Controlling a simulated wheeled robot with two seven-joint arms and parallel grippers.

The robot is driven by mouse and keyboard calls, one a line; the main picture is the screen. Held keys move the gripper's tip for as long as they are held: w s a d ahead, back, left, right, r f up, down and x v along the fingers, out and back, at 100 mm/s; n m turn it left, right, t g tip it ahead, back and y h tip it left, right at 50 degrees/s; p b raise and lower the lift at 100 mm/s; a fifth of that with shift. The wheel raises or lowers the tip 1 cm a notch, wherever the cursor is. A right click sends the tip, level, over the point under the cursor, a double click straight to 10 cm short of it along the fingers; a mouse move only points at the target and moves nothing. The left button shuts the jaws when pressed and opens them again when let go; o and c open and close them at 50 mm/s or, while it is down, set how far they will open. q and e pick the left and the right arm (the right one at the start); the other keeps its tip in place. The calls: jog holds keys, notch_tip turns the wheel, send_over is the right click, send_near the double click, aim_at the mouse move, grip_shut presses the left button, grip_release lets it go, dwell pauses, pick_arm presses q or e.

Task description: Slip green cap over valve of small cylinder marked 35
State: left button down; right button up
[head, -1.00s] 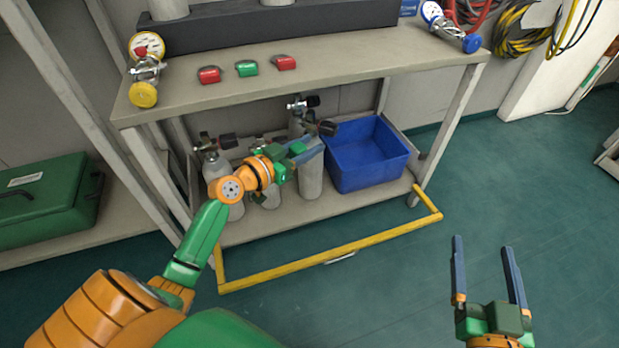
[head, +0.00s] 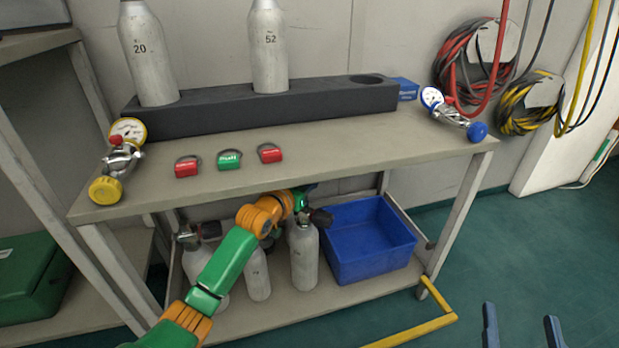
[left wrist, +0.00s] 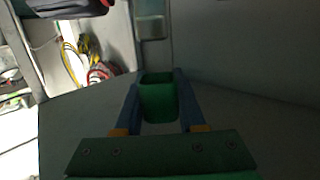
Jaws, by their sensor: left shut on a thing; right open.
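My left gripper (left wrist: 157,76) is shut on a green cap (left wrist: 158,104), held between its blue fingers in the left wrist view. In the head view this gripper is mostly hidden by my arm near the bench top's front edge, above the lower-shelf cylinders. Small grey cylinders stand there upright: one on the left (head: 199,268), one in the middle (head: 257,275), one on the right (head: 304,258). The right one has a black valve knob (head: 321,216). Their numbers cannot be read, so I cannot tell which is 35. My right gripper (head: 520,316) is open and empty at lower right.
A blue bin (head: 365,245) stands right of the cylinders. A yellow rail (head: 415,331) lies in front.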

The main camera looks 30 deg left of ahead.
pick_arm(q)
jog(key=shift+f+b, duration=0.55)
jog(key=shift+f, duration=0.35)
pick_arm(e)
jog(key=s+r+t+y, duration=0.2)
jog(key=s+r+t, duration=0.1)
jog(key=r, duration=0.3)
jog(key=s+r+n+t+y, duration=0.1)
jog(key=s+r+t+y, duration=0.1)
jog(key=r, duration=0.4)
jog(key=shift+s+t, duration=0.9)
jog(key=shift+t, duration=0.1)
pick_arm(q)
jog(key=shift+f, duration=0.15)
pick_arm(e)
jog(key=shift+a+f, duration=0.1)
pick_arm(q)
jog(key=shift+f+b, duration=0.5)
jog(key=shift+f, duration=0.3)
pick_arm(e)
jog(key=shift+f, duration=0.4)
pick_arm(q)
jog(key=shift+r, duration=0.1)
pick_arm(e)
jog(key=shift+r, duration=0.15)
pick_arm(q)
jog(key=shift+p, duration=0.3)
pick_arm(e)
jog(key=shift+r, duration=0.2)
